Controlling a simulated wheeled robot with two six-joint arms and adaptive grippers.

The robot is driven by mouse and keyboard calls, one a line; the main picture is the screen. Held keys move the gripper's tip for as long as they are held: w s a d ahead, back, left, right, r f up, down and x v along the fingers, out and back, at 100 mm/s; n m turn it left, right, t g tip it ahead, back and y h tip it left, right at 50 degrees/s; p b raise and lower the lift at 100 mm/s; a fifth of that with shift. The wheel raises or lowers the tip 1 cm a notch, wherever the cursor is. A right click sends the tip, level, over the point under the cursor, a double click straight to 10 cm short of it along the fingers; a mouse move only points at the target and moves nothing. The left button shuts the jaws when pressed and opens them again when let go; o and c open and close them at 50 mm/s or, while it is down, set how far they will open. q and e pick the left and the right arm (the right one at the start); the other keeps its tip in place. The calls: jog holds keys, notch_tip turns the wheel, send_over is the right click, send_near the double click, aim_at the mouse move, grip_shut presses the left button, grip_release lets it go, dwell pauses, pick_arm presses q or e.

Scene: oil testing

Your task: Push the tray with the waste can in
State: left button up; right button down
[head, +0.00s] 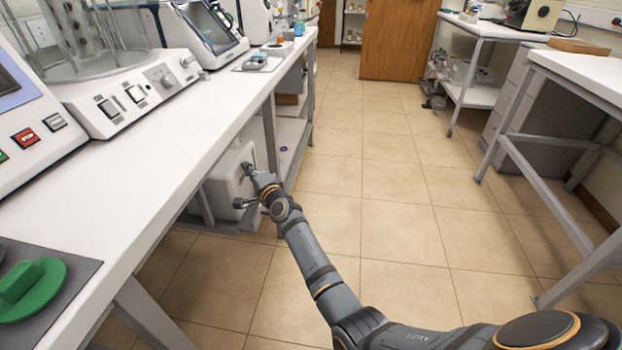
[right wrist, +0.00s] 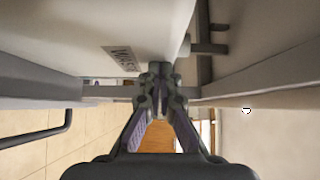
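The waste can (head: 226,184) is a pale box under the left bench, on a low shelf-like tray (head: 214,223). In the right wrist view the waste can (right wrist: 92,30) fills the upper left and carries a "WASTE" label (right wrist: 121,58). My right gripper (head: 248,169) reaches to the can's aisle-facing side; I cannot tell whether it touches. In the right wrist view my right gripper (right wrist: 160,72) has its fingertips together, with nothing visible held between them. The tray's inner part is hidden by the bench and can. My left gripper is not in view.
The white bench (head: 175,130) carries instruments and, at the near left, a green object (head: 32,290) on a grey mat. Bench legs stand beside my arm. The tiled aisle (head: 385,190) is clear. Another white table (head: 590,75) stands at the right.

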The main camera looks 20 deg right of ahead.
aim_at(238, 170)
jog(key=w+a, duration=0.2)
jog(key=a, duration=0.1)
jog(key=shift+w+a+b, duration=0.2)
jog(key=shift+a+b, duration=0.05)
jog(key=shift+b, duration=0.05)
jog(key=shift+r, duration=0.15)
jog(key=shift+r, duration=0.1)
